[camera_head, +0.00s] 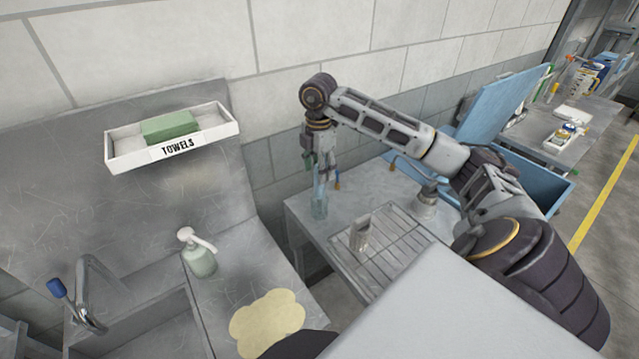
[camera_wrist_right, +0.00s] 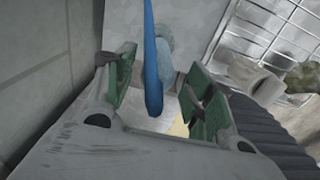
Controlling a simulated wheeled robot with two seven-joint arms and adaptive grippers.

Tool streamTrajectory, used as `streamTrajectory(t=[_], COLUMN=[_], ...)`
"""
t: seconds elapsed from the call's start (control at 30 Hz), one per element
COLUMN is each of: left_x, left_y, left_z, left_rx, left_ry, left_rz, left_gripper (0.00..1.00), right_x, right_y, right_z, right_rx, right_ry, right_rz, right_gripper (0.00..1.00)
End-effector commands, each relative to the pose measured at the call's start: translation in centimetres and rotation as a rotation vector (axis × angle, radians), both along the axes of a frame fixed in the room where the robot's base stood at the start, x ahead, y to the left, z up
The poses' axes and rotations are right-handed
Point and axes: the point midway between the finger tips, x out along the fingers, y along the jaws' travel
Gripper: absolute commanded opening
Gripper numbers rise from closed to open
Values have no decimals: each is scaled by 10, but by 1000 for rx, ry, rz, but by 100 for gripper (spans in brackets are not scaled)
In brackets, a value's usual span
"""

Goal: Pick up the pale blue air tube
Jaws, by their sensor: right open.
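My right gripper (camera_head: 321,165) points down over the far left part of the metal bench. In the right wrist view its green-padded fingers (camera_wrist_right: 158,95) are open. A long blue tube-like piece (camera_wrist_right: 153,70) stands out between the fingers, with a visible gap on each side. Behind it is a paler blue rounded shape (camera_wrist_right: 166,55). In the head view a pale blue, see-through upright piece (camera_head: 319,208) shows just below the gripper; I cannot tell whether it is the tube or its holder. My left gripper is not in view.
A metal cup (camera_head: 359,236) stands on a wire rack (camera_head: 395,255) right of the gripper. A grey wall (camera_head: 290,165) is close behind. A blue bin (camera_head: 535,180) stands right.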

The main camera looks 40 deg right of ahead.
Motion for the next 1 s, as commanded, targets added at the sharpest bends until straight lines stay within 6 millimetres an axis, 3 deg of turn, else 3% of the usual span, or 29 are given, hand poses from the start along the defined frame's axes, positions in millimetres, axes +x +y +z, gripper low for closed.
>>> streamTrajectory(t=[0.43, 1.0], left_x=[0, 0], left_y=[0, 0], left_z=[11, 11], left_rx=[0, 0], left_ry=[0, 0], left_rz=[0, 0], left_gripper=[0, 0], right_x=[3, 3], right_y=[-6, -6], right_z=[-36, -39], right_rx=[-1, -1], right_ry=[0, -1], right_rz=[0, 0], right_gripper=[54, 53])
